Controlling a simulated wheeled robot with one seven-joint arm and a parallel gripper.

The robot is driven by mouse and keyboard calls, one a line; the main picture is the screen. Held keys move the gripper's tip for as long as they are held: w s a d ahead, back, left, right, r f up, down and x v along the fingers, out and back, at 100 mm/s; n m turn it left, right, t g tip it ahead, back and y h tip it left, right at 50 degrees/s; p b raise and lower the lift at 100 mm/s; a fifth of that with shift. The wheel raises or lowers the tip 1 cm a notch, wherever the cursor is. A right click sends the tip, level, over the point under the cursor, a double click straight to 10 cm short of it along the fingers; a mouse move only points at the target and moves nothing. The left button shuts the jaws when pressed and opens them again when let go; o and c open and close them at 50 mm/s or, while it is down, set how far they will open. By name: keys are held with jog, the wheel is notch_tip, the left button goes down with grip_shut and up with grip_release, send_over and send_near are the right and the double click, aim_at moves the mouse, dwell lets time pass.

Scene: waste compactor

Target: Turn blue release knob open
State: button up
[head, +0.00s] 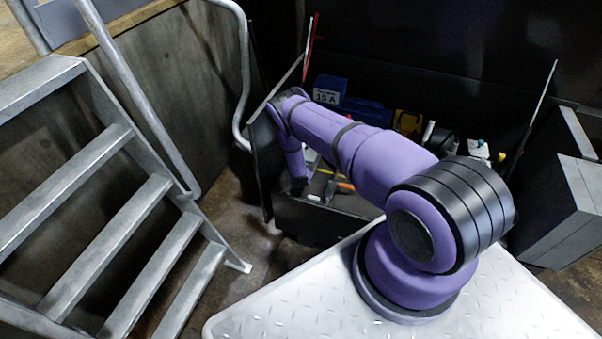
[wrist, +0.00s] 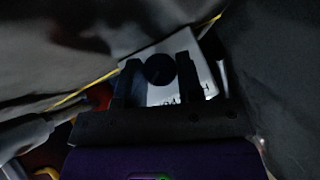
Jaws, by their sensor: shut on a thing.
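In the wrist view my gripper (wrist: 159,66) has its two dark fingers on either side of a round dark knob (wrist: 159,69). The fingers are shut on the knob. The knob sits on a pale plate (wrist: 192,50) with dark lettering near its lower edge. The picture is dim, so the knob's blue colour and its turn angle cannot be told. In the head view my purple arm reaches away to the left and bends down behind a dark upright panel (head: 262,165). The knob is not visible there, and my fingertips cannot be made out.
Metal stairs (head: 110,200) with a handrail stand on the left. A dark bin (head: 310,220) with tools on it lies below my arm. Blue cases (head: 331,84) and a yellow item (head: 407,122) sit behind. A grey box (head: 570,200) stands right. A thin yellow line (wrist: 85,92) crosses the wrist view.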

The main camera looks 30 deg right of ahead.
jog(key=m+t, duration=0.1)
jog(key=t+y, duration=0.1)
jog(key=shift+s+d+f+m+t+y, duration=0.1)
jog(key=shift+s+f+m+t+y, duration=0.1)
jog(key=shift+m+t+y, duration=0.5)
jog(key=shift+m+t, duration=0.3)
jog(key=shift+t, duration=0.2)
jog(key=o, duration=0.9)
jog(key=shift+r, duration=0.1)
